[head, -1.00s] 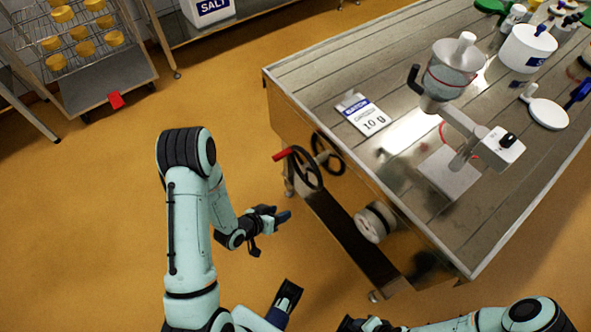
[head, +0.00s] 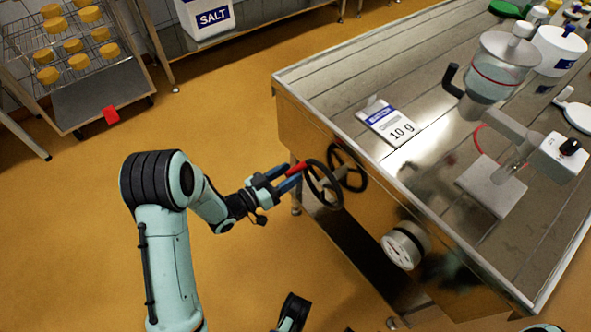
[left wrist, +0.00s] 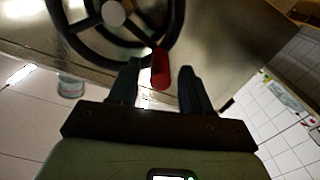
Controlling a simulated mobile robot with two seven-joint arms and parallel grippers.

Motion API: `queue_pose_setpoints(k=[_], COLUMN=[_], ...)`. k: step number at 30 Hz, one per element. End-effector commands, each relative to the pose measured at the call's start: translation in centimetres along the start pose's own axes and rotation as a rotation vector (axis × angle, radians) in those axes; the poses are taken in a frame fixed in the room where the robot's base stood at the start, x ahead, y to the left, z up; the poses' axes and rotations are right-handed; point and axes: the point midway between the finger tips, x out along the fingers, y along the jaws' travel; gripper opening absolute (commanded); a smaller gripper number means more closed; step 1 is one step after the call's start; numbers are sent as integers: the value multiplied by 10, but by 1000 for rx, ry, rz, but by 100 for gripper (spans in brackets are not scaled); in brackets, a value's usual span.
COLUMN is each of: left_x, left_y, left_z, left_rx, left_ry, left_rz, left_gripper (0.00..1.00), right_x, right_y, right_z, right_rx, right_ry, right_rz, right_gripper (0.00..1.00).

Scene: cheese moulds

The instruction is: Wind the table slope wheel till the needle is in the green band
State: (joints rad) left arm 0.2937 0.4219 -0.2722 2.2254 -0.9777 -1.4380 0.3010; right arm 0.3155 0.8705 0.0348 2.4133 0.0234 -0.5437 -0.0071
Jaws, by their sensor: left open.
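The table slope wheel (head: 322,185) is a black spoked handwheel on the end side of the steel table (head: 400,205), with a red handle (head: 297,169) sticking out from its rim. My left gripper (head: 291,177) is open at the red handle. In the left wrist view, the red handle (left wrist: 160,69) stands between the two open fingers (left wrist: 158,85), nearer the left one; I cannot tell whether it touches. The wheel (left wrist: 115,15) fills the top of that view. The white round gauge (head: 402,248) is on the table side below the wheel; its needle and green band are too small to read. My right gripper is not clearly in view.
On the table top lie a 10 g card (head: 388,122) and a stand with a clear funnel (head: 497,75). White tubs stand at the back right. A rack of yellow cheeses (head: 75,60) stands at the back left.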

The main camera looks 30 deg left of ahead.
Motion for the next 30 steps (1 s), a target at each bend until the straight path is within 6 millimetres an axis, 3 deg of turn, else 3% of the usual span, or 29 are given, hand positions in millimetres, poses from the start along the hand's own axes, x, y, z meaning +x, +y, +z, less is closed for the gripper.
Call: queue_pose_setpoints(k=[6,17,21,22,30], left_x=[26,31,31,31,32], left_y=[0,0,0,0,-1], left_z=[1,0,0,0,1], left_rx=[0,-1,-1,-1,-10], left_ry=[-1,-1,-1,-1,-2], left_rz=[2,0,0,0,0], left_gripper=[48,48,6,0,0], right_x=[3,3,3,3,4], right_y=[1,1,1,1,1], right_z=[-4,-5,-4,-4,-5], right_rx=[1,1,1,1,1], right_ry=[11,13,13,13,15], right_rz=[1,1,1,1,1], right_gripper=[43,43,43,43,43])
